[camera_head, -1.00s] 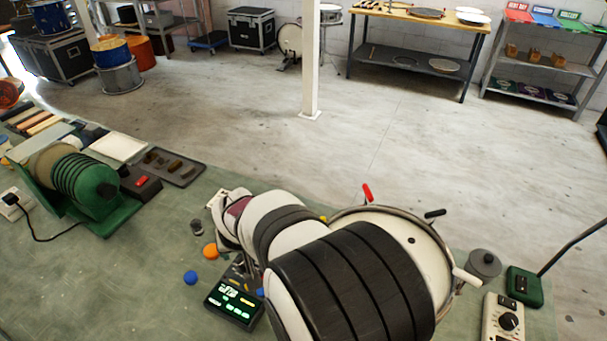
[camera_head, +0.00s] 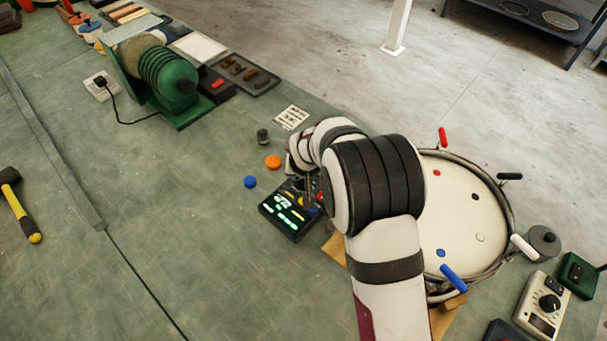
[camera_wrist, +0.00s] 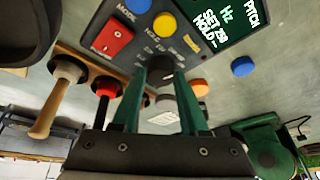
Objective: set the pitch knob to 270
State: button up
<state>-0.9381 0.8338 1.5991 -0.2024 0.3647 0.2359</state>
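The control box shows in the head view with a lit green display (camera_head: 285,212). In the wrist view its display (camera_wrist: 225,22) reads PITCH, Hz, SET and HOLD; the digits are too small to read surely. The dark round pitch knob (camera_wrist: 160,66) has printed scale marks around it. My gripper (camera_wrist: 160,77) points at the box, with one green finger on each side of the knob. I cannot tell whether the fingers touch it. In the head view my arm hides most of the gripper and the knob.
A red switch (camera_wrist: 112,37), a yellow button (camera_wrist: 165,25) and a blue button (camera_wrist: 138,5) sit close to the knob. A drum (camera_head: 465,215) with coloured handles stands right of my arm. Blue (camera_head: 250,182) and orange (camera_head: 273,162) discs lie left. The bench's left is mostly clear.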

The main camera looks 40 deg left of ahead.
grip_shut()
jog(key=m+h, duration=0.1)
jog(key=m, duration=0.2)
jog(key=m+t+h, duration=0.1)
jog(key=m, duration=0.2)
jog(key=shift+s+a+m, duration=0.15)
jog(key=shift+m, duration=0.15)
jog(key=m+h, duration=0.1)
jog(key=m, duration=0.1)
jog(key=m+h, duration=0.1)
jog(key=m, duration=0.2)
jog(key=shift+a+t, duration=0.1)
jog(key=shift+t, duration=0.2)
dwell(0.3)
jog(key=o, duration=0.7)
grip_release()
